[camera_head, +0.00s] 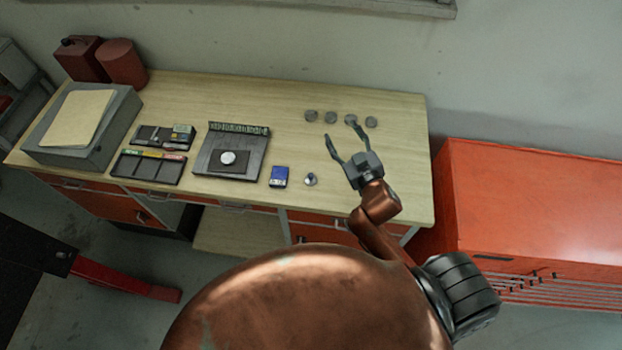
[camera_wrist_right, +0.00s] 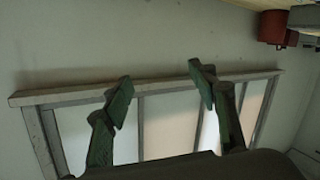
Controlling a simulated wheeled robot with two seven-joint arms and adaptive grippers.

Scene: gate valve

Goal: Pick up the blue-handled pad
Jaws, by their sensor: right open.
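A small blue block-like item (camera_head: 279,173) with a dark lower edge lies near the front edge of the workbench in the head view; it is the only blue-topped piece I see, and its exact shape is too small to tell. My right gripper (camera_head: 339,128) is open and empty, above the right part of the bench, to the right of and behind the blue item. In the right wrist view my right gripper (camera_wrist_right: 160,76) shows two spread green-grey fingers against the wall and window, with nothing between them. My left gripper is not in view.
On the workbench (camera_head: 390,200), a small metal knob-like piece (camera_head: 311,180) lies just right of the blue item. A dark plate with a round disc (camera_head: 228,158) and parts trays (camera_head: 148,168) lie to the left. Several grey discs (camera_head: 331,117) lie behind. An orange cabinet (camera_head: 540,200) stands right.

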